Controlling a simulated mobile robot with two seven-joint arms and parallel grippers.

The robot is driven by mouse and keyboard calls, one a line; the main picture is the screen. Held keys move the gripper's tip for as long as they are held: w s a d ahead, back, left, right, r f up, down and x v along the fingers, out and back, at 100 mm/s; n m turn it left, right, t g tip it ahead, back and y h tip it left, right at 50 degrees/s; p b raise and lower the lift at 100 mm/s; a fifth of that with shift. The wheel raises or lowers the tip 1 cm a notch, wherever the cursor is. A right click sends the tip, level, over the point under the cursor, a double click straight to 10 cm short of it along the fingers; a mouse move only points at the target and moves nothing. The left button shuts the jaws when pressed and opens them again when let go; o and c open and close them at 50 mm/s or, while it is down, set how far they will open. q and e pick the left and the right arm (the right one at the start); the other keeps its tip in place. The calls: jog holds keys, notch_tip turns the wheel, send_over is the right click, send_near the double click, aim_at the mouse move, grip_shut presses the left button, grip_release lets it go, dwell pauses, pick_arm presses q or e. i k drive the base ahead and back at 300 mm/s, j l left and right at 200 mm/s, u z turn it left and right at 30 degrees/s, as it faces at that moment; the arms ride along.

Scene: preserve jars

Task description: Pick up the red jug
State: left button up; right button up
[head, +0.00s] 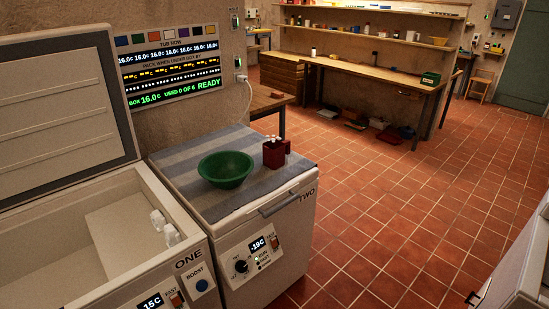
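The red jug (274,156) stands upright on the striped grey cloth on top of the closed chest marked TWO, near its back right corner. Several small white pieces stick up at its top; I cannot tell what they are. A handle shows on its right side. A green bowl (225,169) stands just left of the jug, with a small gap between them. Neither of my grippers is in view.
Chest ONE (185,280) stands open at left, its lid (60,110) raised, with small white items (165,228) inside. A display panel (168,63) hangs behind. Tiled floor (400,215) is free to the right. A pale unit (515,265) stands lower right.

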aim_at(273, 153)
jog(key=i+l+u, duration=0.1)
jog(key=u, duration=0.25)
jog(key=i+l+u, duration=0.1)
jog(key=u, duration=0.2)
jog(key=i+l+u, duration=0.1)
jog(key=l+u, duration=0.25)
jog(key=i+l+u, duration=0.15)
jog(key=l, duration=0.15)
jog(key=l+u, duration=0.15)
jog(key=l, duration=0.15)
jog(key=i+l+u, duration=0.15)
jog(key=l, duration=0.2)
jog(key=i+l, duration=0.1)
jog(key=l, duration=0.45)
jog(key=i+l, duration=0.1)
jog(key=l, duration=0.45)
jog(key=i+l, duration=0.6)
jog(key=l+u, duration=0.05)
jog(key=l, duration=0.05)
